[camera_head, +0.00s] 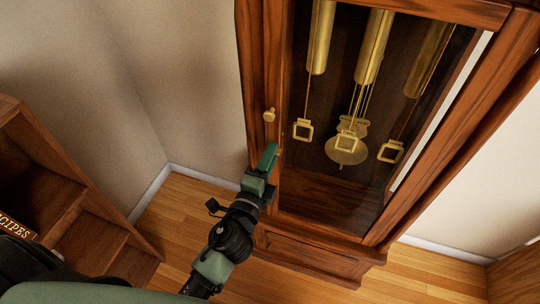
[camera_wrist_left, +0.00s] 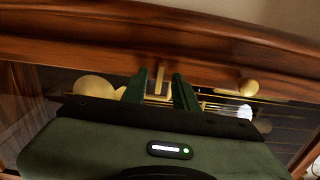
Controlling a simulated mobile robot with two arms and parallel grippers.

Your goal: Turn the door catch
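A tall wooden clock case (camera_head: 258,75) has a glazed door. In the left wrist view a small brass door catch (camera_wrist_left: 161,77) sits on the door's wooden frame (camera_wrist_left: 95,52). My left gripper (camera_wrist_left: 160,84) is open, with one green finger on each side of the catch. I cannot tell whether either finger touches it. In the head view the left gripper (camera_head: 270,156) is at the door's left edge, and it mostly hides the catch. A round brass knob (camera_head: 269,115) is above the gripper; it also shows in the left wrist view (camera_wrist_left: 248,87). My right gripper is not in view.
Behind the glass hang brass weights (camera_head: 371,48) and a round pendulum (camera_head: 346,151). A wooden shelf unit (camera_head: 75,215) stands at the left, with a "RECIPES" item (camera_head: 15,224). Bare wooden floor (camera_head: 190,210) lies between it and the clock.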

